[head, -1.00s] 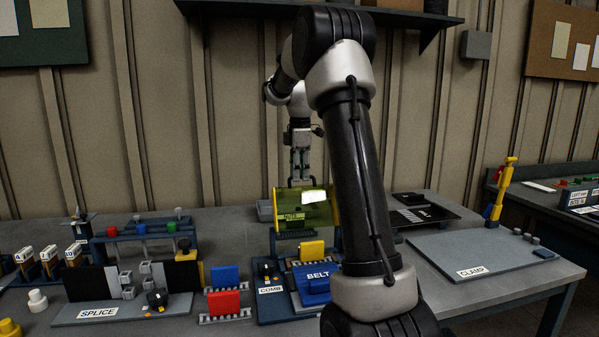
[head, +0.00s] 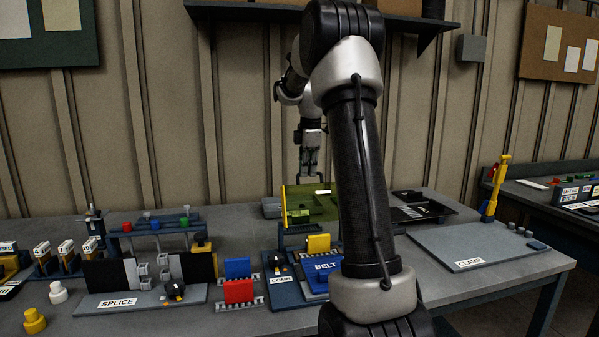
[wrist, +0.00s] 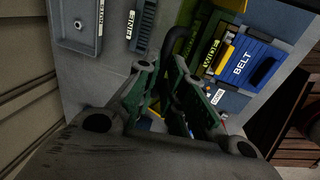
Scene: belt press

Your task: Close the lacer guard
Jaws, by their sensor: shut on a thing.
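The lacer guard (head: 310,208) is a see-through yellow-green cover with yellow side edges, above the lacer at the back middle of the bench. It looks raised and tilted, and my arm hides its right side. A dark loop handle stands at its top edge. My gripper (head: 309,174) is at this handle, shut on it. In the wrist view, my gripper (wrist: 166,75) has its fingers around the black handle (wrist: 178,42). The blue block marked BELT (head: 325,265) sits in front of the guard and also shows in the wrist view (wrist: 245,62).
A yellow block (head: 318,243) stands between guard and BELT block. The COMB station (head: 281,292) is to the left, then red (head: 239,291) and blue blocks and the SPLICE plate (head: 150,297). The CLAMP plate (head: 480,248) with a yellow lever lies right, mostly bare.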

